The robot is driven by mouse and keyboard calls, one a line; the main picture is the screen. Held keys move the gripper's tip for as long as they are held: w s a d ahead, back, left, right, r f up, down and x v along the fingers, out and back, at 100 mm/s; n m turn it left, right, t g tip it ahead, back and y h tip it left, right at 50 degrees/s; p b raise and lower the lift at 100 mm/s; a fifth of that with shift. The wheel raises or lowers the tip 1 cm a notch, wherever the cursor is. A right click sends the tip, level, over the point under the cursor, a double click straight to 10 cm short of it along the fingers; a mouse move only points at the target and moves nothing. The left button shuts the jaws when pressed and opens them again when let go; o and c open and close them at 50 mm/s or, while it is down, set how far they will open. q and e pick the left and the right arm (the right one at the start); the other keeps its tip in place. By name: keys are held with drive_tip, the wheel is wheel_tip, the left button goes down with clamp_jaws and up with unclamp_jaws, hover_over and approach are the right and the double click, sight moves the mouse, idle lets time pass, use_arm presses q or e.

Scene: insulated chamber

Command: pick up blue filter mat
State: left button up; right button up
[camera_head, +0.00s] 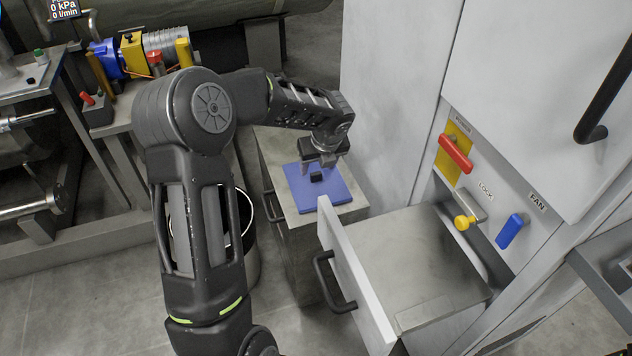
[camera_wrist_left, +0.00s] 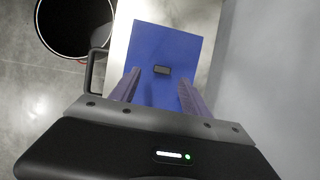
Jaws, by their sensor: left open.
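The blue filter mat (camera_head: 325,190) is a flat blue square with a small black block-shaped grip (camera_head: 316,177) at its middle. It lies on the top of a grey cabinet (camera_head: 290,212). My left gripper (camera_head: 318,162) is over the mat, pointing down, with its jaws open. In the left wrist view the mat (camera_wrist_left: 165,45) fills the area ahead of the fingers, and the black grip (camera_wrist_left: 161,70) shows between the two open fingers (camera_wrist_left: 155,90), a little beyond their tips. Nothing is held. My right gripper is not in view.
An open drawer (camera_head: 420,250) with a black handle (camera_head: 330,285) juts out right of the cabinet. Behind it is a pale wall panel with red (camera_head: 455,153), yellow (camera_head: 466,222) and blue (camera_head: 510,231) handles. A round bin (camera_head: 250,262) stands left of the cabinet, partly behind my arm.

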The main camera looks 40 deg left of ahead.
sight(316, 173)
use_arm(q)
drive_tip(key=b+x, duration=0.1)
drive_tip(key=x, duration=0.4)
drive_tip(key=shift+w, duration=0.2)
idle(0.3)
clamp_jaws()
idle(0.4)
